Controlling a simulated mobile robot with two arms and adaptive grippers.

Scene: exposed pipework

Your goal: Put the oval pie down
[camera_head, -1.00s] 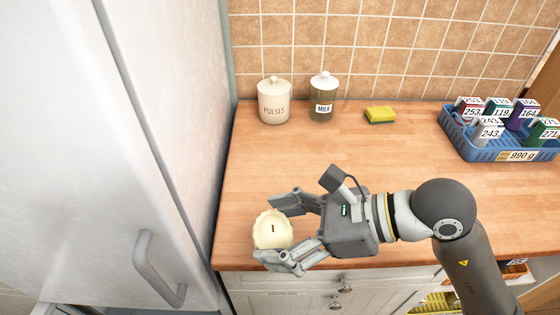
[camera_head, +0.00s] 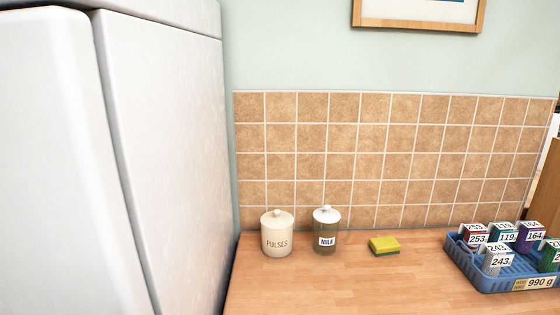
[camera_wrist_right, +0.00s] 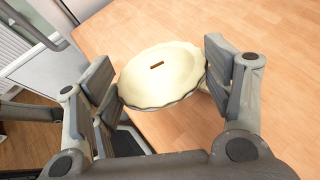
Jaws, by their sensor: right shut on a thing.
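The oval pie (camera_wrist_right: 165,85) is pale cream, with a crimped rim and a small dark slot in its top. In the right wrist view it sits between the two fingers of my right gripper (camera_wrist_right: 158,72), which is shut on it. The pie looks roughly level, over the wooden counter (camera_wrist_right: 215,135) close to its edge. I cannot tell whether its underside touches the counter. Neither gripper shows in the head view, and my left gripper is in no frame.
At the counter's back stand a cream PULSES jar (camera_head: 277,235), a MILK jar (camera_head: 326,232) and a yellow-green sponge (camera_head: 384,246). A blue basket (camera_head: 500,272) of labelled boxes is on the right. A tall white fridge (camera_head: 165,150) borders the left. Counter in front of the jars looks clear.

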